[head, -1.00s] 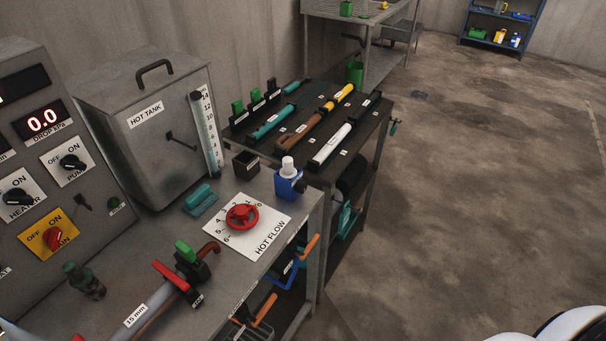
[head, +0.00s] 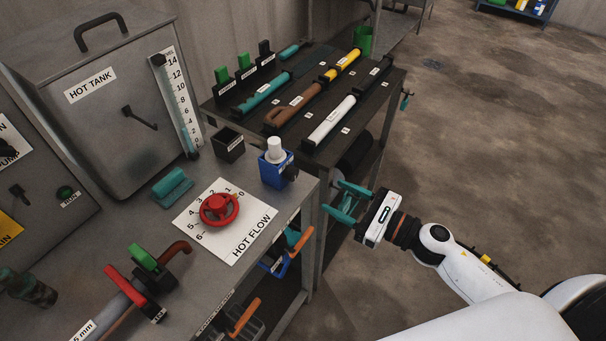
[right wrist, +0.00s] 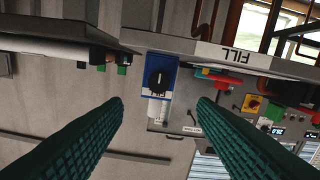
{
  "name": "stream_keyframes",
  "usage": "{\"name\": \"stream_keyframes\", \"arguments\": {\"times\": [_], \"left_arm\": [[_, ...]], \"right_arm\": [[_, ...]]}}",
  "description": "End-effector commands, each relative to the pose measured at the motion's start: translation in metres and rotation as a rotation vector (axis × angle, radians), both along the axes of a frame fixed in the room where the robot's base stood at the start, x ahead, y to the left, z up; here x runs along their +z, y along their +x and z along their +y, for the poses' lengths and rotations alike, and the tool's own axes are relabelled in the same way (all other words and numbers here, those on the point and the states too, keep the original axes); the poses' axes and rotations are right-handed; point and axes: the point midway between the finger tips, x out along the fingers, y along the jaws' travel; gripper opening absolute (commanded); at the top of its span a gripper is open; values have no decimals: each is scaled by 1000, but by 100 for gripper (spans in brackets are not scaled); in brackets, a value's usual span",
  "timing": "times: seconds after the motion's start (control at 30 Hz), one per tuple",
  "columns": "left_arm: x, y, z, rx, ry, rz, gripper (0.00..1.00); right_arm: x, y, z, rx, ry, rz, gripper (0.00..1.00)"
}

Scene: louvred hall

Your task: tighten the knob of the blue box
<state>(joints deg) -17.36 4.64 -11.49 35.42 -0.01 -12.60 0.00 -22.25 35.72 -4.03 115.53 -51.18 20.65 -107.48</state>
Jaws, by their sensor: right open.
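The blue box (head: 275,176) stands at the right edge of the grey bench, with a white cap (head: 275,147) on top. Its black knob (head: 291,172) is on the side facing my right gripper. In the right wrist view the blue box (right wrist: 148,101) appears upside down, its black knob (right wrist: 160,76) facing the camera between the fingers. My right gripper (head: 330,197) is open and empty, with teal fingers. It is off the bench's right edge, apart from the knob. My left gripper is out of view.
A red wheel (head: 219,209) on the HOT FLOW plate and a small black open box (head: 229,146) stand near the blue box. A dark rack table (head: 310,85) with tools stands behind. Floor at right is clear.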

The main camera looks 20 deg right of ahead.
Motion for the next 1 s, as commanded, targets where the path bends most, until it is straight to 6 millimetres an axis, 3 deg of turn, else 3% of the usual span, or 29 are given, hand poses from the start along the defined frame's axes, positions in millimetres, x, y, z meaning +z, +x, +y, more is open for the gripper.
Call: {"name": "stream_keyframes", "arguments": {"times": [0.3, 0.5, 0.93, 1.0], "left_arm": [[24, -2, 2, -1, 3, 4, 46], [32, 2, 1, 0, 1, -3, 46], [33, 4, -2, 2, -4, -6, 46], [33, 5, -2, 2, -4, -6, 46]], "right_arm": [[5, 50, 37, -2, 4, -1, 52], [2, 72, 55, -4, 3, 1, 52], [0, 80, 62, -2, 3, 3, 52], [0, 80, 61, -2, 3, 3, 43]]}}
